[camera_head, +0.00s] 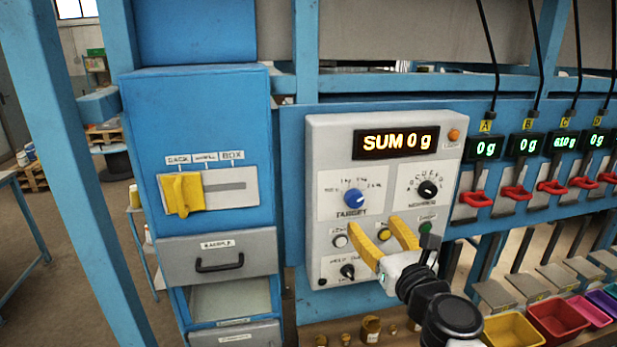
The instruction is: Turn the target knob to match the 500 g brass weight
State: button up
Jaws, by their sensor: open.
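The target knob (354,198) is blue and sits on a white plate labelled TARGET on the grey control panel (322,150). Small marks surround it, and its exact setting is too small to tell. My gripper (373,223) has two yellow fingers spread apart and empty, in front of the panel just below and right of the knob in the picture. Several brass weights stand on the ledge at the bottom; the biggest one in view (370,329) has a label I cannot read. I cannot tell which is the 500 g one.
A display (396,141) reads SUM 0 g. A black knob (428,189) sits right of the target knob; buttons and another black knob (347,271) are below. A yellow slider handle (183,194) is at left. Red levers and coloured trays (512,331) are at right.

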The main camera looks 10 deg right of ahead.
aim_at(356, 202)
jog(key=w+b, duration=0.1)
jog(key=w, duration=0.9)
jog(key=shift+w, duration=0.35)
jog(key=c, duration=1.2)
